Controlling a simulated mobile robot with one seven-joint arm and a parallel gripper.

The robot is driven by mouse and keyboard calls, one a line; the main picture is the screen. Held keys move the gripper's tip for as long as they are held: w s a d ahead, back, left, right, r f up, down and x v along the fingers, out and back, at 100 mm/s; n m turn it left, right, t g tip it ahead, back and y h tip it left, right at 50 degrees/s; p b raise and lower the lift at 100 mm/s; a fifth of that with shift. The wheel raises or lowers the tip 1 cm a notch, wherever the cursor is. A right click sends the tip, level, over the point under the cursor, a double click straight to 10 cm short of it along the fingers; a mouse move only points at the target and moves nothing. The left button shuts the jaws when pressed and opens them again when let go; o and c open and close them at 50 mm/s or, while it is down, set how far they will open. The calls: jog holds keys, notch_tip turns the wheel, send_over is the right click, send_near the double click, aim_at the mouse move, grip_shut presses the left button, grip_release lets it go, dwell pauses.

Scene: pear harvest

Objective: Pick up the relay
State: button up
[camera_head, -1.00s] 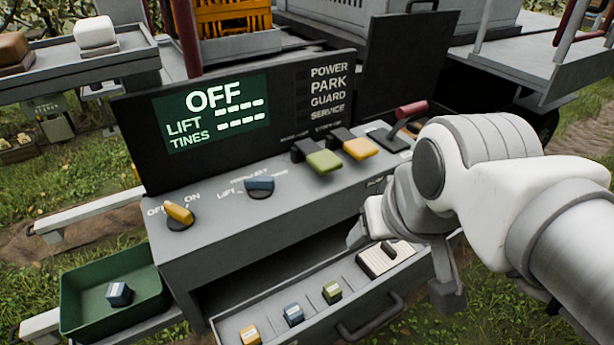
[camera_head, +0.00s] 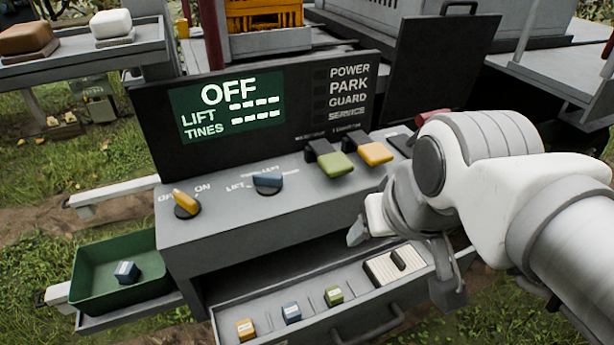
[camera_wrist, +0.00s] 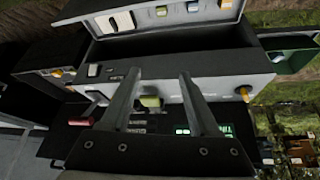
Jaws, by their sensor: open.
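Small labelled blocks that look like relays sit in the open drawer (camera_head: 265,312): a yellow one (camera_head: 246,329), a blue one (camera_head: 291,312) and a green one (camera_head: 334,294). Another blue block (camera_head: 126,271) lies in the green bin (camera_head: 85,297) at the left. I cannot tell which is the relay meant. My gripper (camera_head: 402,265) is open and empty, above the right part of the drawer, apart from the blocks. In the wrist view my gripper's fingers (camera_wrist: 157,76) point toward the console front, and the drawer blocks show along the top edge.
The console (camera_head: 220,225) carries a yellow knob (camera_head: 186,202), a blue knob (camera_head: 267,181), and green (camera_head: 335,165) and yellow (camera_head: 375,153) levers. Its screen (camera_head: 232,107) reads OFF. A white slotted piece (camera_head: 383,272) lies in the drawer's right end. The drawer handle (camera_head: 368,328) juts forward.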

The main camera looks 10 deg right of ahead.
jog(key=shift+o, duration=1.8)
jog(key=shift+w+f, duration=0.15)
jog(key=n+g, duration=0.6)
jog(key=n, duration=1.5)
send_over(294, 309)
notch_tip(294, 309, down, 25)
jog(key=f+b, duration=0.1)
jog(key=f, duration=0.3)
jog(key=f+b, duration=0.1)
jog(key=f, duration=0.3)
jog(key=f+b, duration=0.1)
jog(key=f, duration=0.2)
jog(key=shift+d+f, duration=0.4)
jog(key=shift+a+f+b, duration=0.2)
jog(key=shift+f+b, duration=0.3)
jog(key=shift+f, duration=0.8)
jog(key=shift+a+f+b, duration=0.15)
jog(key=shift+f+b, duration=0.3)
jog(key=shift+f, duration=0.8)
